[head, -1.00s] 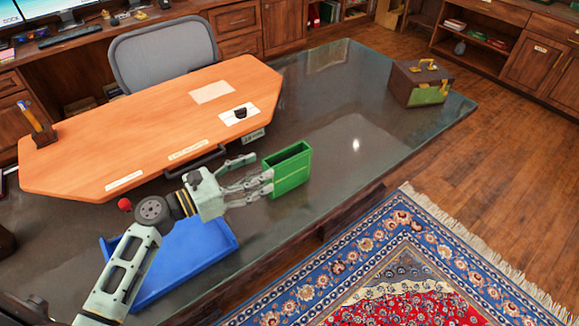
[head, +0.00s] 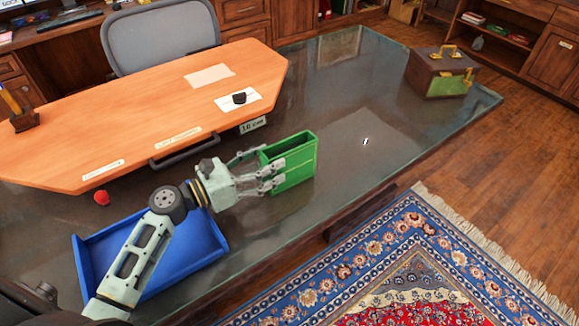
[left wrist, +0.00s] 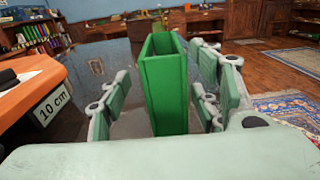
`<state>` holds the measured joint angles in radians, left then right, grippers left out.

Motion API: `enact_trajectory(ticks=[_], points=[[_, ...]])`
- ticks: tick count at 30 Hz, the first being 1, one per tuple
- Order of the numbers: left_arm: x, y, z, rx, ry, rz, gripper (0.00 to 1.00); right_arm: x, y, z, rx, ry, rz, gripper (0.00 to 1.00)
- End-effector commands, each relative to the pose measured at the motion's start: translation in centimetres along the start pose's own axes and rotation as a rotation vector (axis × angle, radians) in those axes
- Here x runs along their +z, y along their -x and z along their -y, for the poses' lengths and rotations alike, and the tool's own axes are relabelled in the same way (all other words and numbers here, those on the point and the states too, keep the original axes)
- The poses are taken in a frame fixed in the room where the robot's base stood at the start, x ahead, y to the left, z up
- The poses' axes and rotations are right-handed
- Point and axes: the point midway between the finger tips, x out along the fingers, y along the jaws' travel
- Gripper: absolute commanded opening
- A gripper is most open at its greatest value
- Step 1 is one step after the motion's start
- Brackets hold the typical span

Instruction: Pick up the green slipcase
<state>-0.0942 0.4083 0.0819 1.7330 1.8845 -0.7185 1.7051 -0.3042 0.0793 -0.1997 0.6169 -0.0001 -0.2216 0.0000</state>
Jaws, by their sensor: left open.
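The green slipcase (head: 297,164) stands upright on the dark glossy desk, its open side up. In the left wrist view the slipcase (left wrist: 166,88) stands between the fingers, close to the right-hand ones. My left gripper (head: 267,171) is open, with its fingers on either side of the slipcase's near end. In the left wrist view a gap shows between the slipcase and the left finger of the gripper (left wrist: 160,108). Whether the right-hand fingers touch it I cannot tell. My right gripper is not in view.
A blue tray (head: 84,262) lies on the desk under my left arm. A raised orange wooden board (head: 140,122) with a dark handle and a "10 cm" label (head: 253,125) is beside the slipcase. A brown and green box (head: 441,75) stands far right. The desk between is clear.

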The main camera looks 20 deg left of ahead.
Motion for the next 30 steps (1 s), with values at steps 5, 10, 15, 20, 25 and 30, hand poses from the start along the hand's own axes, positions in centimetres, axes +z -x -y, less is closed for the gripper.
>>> enact_trajectory(ticks=[5, 10, 15, 20, 25, 30], points=[[-0.1, -2.2, 0.2, -0.002, -0.001, 0.003, 0.57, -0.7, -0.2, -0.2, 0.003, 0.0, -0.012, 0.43], [-0.3, -4.8, 0.6, -0.001, -0.002, 0.004, 0.57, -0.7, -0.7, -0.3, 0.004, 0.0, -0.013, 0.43], [-0.3, -6.3, 0.6, -0.001, 0.0, 0.002, 0.57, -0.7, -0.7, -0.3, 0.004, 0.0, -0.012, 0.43], [-0.3, -6.4, 0.6, 0.0, 0.0, 0.001, 0.57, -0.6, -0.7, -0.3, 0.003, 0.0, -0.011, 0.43], [-0.3, -6.4, 0.6, 0.0, 0.0, 0.001, 0.49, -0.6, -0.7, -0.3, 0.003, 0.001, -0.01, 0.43], [-0.3, -6.4, 0.5, 0.0, -0.001, 0.001, 0.34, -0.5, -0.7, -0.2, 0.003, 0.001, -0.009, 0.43]])
